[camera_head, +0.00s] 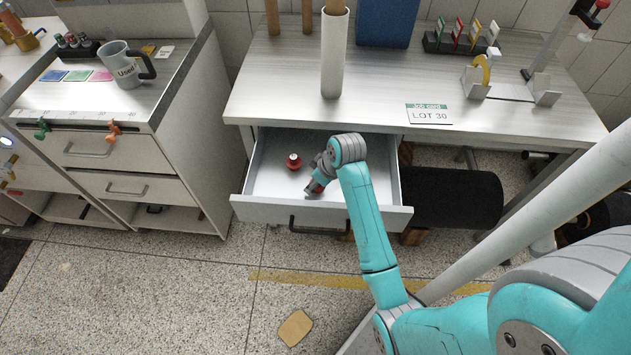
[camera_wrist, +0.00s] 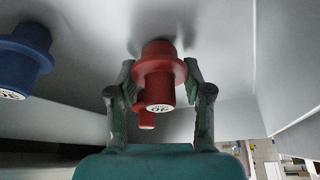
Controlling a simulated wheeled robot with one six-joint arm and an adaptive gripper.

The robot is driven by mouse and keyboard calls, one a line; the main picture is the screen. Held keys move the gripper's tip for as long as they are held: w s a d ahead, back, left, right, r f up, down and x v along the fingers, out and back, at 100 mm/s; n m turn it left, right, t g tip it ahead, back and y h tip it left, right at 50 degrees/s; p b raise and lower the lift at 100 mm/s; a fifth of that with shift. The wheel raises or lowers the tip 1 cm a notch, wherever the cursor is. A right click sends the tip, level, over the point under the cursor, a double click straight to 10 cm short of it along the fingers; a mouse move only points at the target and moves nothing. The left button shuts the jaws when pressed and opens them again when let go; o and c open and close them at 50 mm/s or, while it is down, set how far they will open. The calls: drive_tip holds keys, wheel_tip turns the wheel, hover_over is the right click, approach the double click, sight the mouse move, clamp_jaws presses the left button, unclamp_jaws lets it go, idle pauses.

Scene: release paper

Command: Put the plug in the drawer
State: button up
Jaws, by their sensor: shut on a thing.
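A red flanged plug (camera_wrist: 159,72) is between the two fingers of my gripper (camera_wrist: 161,82) in the wrist view, and the fingers are shut on it. A smaller-looking red plug end (camera_wrist: 147,119) shows beyond it, and a blue plug (camera_wrist: 22,60) is at the left. In the head view the drawer (camera_head: 262,185) is pulled open under the workbench. My gripper (camera_head: 314,187) reaches down inside it, near the front panel. A red plug with a pale top (camera_head: 293,161) stands in the drawer, left of my gripper. The held plug is mostly hidden there.
The workbench top (camera_head: 280,85) is above the drawer, with a white cylinder (camera_head: 334,55), a LOT 30 card (camera_head: 429,114) and a rack of coloured tags (camera_head: 460,42). A side cabinet (camera_head: 150,150) with a grey mug (camera_head: 123,66) stands left. The floor in front is mostly clear.

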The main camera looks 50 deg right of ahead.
drive_tip(key=o, duration=1.1)
drive_tip(key=shift+f, duration=0.1)
drive_tip(key=v, duration=1.2)
